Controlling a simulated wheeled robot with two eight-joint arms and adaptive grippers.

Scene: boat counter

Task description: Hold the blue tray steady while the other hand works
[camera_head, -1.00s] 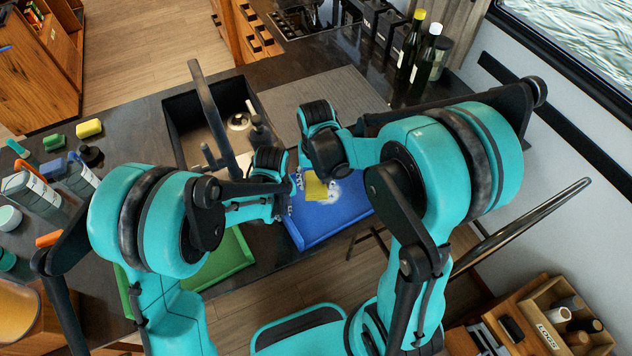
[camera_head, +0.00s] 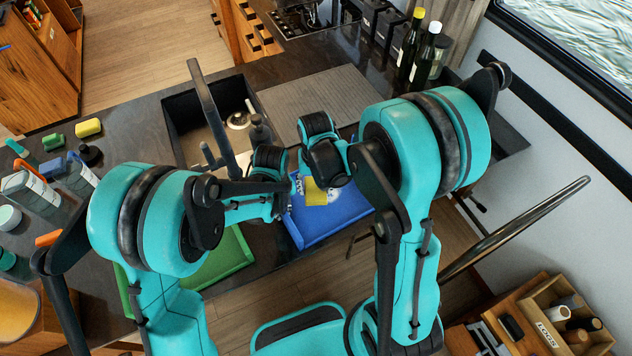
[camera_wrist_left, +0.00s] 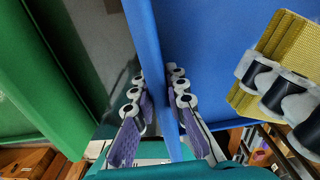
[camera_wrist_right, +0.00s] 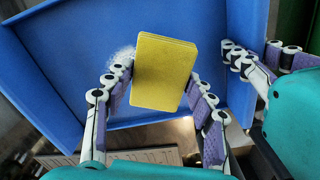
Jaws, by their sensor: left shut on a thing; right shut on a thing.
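The blue tray (camera_head: 322,233) lies at the counter's front edge. My left gripper (camera_wrist_left: 158,82) is shut on its side wall, with one finger on each side of it. The tray's floor (camera_wrist_left: 205,45) shows beside the wall in the left wrist view. My right gripper (camera_wrist_right: 158,80) is shut on a yellow sponge (camera_wrist_right: 165,65) over the tray. The sponge also shows in the head view (camera_head: 316,194). A white foamy patch (camera_wrist_right: 123,54) lies on the tray beside the sponge, partly hidden. I cannot tell whether the sponge touches the tray.
A green tray (camera_head: 234,252) lies left of the blue one, close to my left fingers. A sink (camera_head: 190,122) with a tall tap is behind. Bottles (camera_head: 42,193) and sponges (camera_head: 88,127) stand or lie at left. Dark bottles (camera_head: 408,47) stand at the back right.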

